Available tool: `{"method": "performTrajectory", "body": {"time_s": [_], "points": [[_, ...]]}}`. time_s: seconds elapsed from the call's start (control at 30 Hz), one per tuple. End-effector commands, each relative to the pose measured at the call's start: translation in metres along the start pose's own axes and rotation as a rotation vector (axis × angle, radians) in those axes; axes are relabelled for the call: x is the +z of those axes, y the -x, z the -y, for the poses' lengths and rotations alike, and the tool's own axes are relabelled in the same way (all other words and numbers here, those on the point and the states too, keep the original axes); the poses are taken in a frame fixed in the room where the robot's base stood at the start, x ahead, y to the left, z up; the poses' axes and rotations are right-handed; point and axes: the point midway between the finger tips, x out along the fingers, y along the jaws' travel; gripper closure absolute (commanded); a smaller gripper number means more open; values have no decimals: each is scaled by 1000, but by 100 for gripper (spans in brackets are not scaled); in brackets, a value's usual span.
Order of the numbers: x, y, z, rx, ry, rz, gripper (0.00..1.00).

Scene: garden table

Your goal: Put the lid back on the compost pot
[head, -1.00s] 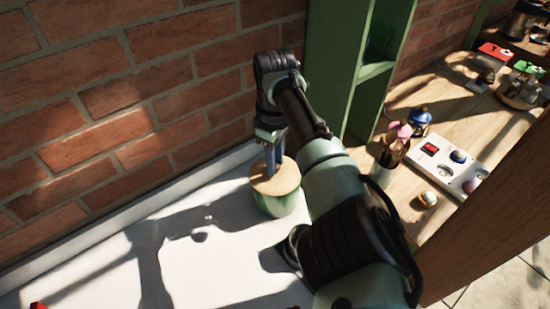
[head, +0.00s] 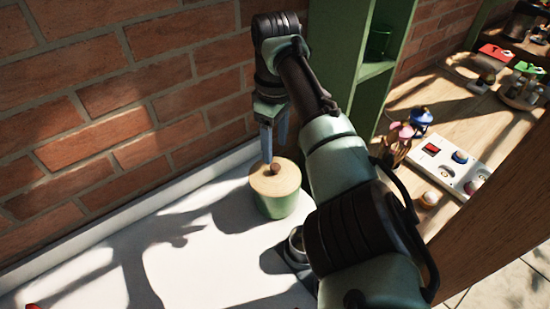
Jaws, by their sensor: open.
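The compost pot (head: 280,205) is green and stands upright on the white table, near the brick wall. Its round wooden lid (head: 268,184) lies flat on top of the pot, covering the opening, with a small brown knob (head: 275,168) at its middle. My gripper (head: 270,158) points down just above and behind the lid, beside the knob. It is open and holds nothing. Whether a fingertip touches the lid or knob cannot be told. My arm passes close to the right of the pot.
The white table (head: 200,270) is mostly clear to the left, with shadows on it. A green shelf (head: 360,75) stands behind my arm. To the right, a wooden bench (head: 455,110) holds a white panel (head: 450,165) and several small objects.

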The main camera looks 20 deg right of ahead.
Motion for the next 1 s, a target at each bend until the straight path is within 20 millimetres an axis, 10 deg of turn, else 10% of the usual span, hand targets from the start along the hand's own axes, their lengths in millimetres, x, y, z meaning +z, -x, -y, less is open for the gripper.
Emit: {"method": "performTrajectory", "body": {"time_s": [0.33, 0.73, 1.0], "points": [[-1, 60, 0, 1, 1, 1, 39], [-3, 68, 1, 5, 5, -6, 39], [-94, 95, 20, 227, 83, -269, 39]]}}
